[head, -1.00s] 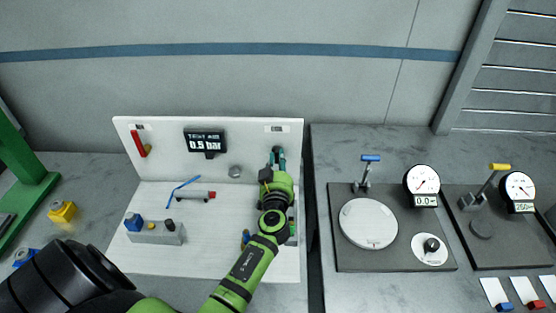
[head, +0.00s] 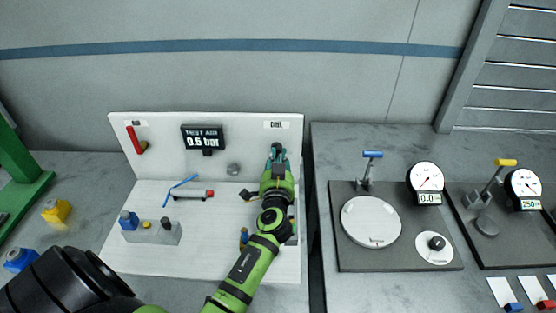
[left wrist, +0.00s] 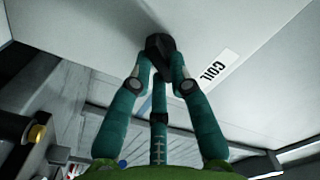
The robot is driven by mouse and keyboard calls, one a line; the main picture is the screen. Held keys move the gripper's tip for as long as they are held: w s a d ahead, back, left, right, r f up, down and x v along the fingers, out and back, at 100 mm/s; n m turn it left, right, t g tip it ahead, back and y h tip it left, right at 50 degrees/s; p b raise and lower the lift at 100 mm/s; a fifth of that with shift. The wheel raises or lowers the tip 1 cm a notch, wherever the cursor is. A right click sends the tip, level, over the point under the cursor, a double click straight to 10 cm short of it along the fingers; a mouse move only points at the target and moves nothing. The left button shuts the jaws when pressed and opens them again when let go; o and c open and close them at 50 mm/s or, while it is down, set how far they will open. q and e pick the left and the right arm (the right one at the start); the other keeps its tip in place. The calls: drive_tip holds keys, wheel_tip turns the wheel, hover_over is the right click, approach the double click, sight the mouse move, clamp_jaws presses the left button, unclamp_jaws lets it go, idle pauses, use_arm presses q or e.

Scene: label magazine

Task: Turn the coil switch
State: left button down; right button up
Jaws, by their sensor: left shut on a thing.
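The coil switch is a black knob (left wrist: 158,44) on the white upright panel (head: 255,155), beside the COIL label (left wrist: 219,64). The label also shows in the head view (head: 276,125), right above my left gripper (head: 277,153). In the left wrist view the teal fingers of my left gripper (left wrist: 160,72) are closed around the knob, with their tips at its sides. In the head view the gripper hides the knob. My right gripper is not in view.
The panel also carries a red lever (head: 135,140) and a display (head: 203,138) reading 0.5 bar. A grey block (head: 152,232) with a blue knob stands on the white base. Dark plates with gauges (head: 427,178) lie on the bench to the right.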

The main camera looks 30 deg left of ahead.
use_arm(q)
drive_tip(key=shift+m, duration=1.1)
drive_tip(key=c, duration=1.1)
unclamp_jaws()
drive_tip(key=shift+c, duration=0.2)
drive_tip(key=v, duration=1.2)
drive_tip(key=shift+a, duration=0.1)
